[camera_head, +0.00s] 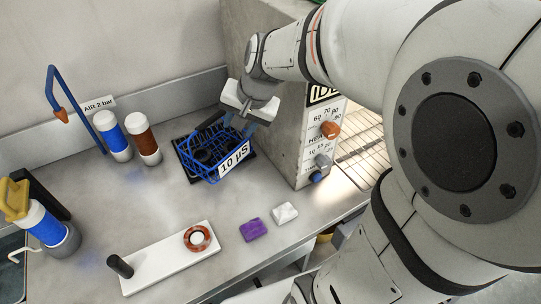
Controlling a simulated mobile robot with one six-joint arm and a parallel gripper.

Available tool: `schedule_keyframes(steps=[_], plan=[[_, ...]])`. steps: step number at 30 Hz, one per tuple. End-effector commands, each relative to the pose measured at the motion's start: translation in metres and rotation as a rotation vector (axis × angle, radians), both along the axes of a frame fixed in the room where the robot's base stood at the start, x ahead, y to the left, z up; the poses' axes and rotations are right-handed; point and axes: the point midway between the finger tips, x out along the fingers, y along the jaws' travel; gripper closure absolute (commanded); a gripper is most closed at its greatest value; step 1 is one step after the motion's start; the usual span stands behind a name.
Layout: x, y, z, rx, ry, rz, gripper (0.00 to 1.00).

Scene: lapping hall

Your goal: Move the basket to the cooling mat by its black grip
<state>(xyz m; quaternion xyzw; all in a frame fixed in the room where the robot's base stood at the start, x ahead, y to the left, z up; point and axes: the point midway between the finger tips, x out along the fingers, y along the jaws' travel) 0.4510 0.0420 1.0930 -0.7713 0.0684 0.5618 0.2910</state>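The blue wire basket (201,166) carries a white label reading "10 µS" and has dark round things inside. It is over a flat black mat (184,159), which I take to be the cooling mat. I cannot tell whether the basket touches the mat or is a little above it. My gripper (246,118) points down at the basket's back right side, close to its rim. The black grip is not clearly visible there, and the fingertips are too small and partly hidden to tell whether they are closed on it.
A grey machine with an orange knob (330,129) and a wire rack (362,140) stands right of the basket. Blue (113,136) and brown (141,142) bottles stand left. A white board (165,260), purple block (253,229) and white block (285,213) lie in front.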

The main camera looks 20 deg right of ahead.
Motion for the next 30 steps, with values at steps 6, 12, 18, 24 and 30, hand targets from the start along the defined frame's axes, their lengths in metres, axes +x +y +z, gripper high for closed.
schedule_keyframes(steps=[6, 12, 18, 24, 30], plan=[[-0.104, -0.029, -0.007, -0.258, 0.027, 0.320, 0.61], [-0.146, -0.042, -0.015, -0.373, 0.057, 0.458, 0.61], [-0.150, -0.044, -0.017, -0.387, 0.062, 0.476, 0.61], [-0.150, -0.044, -0.016, -0.385, 0.063, 0.474, 0.61], [-0.150, -0.043, -0.016, -0.384, 0.061, 0.473, 0.61]])
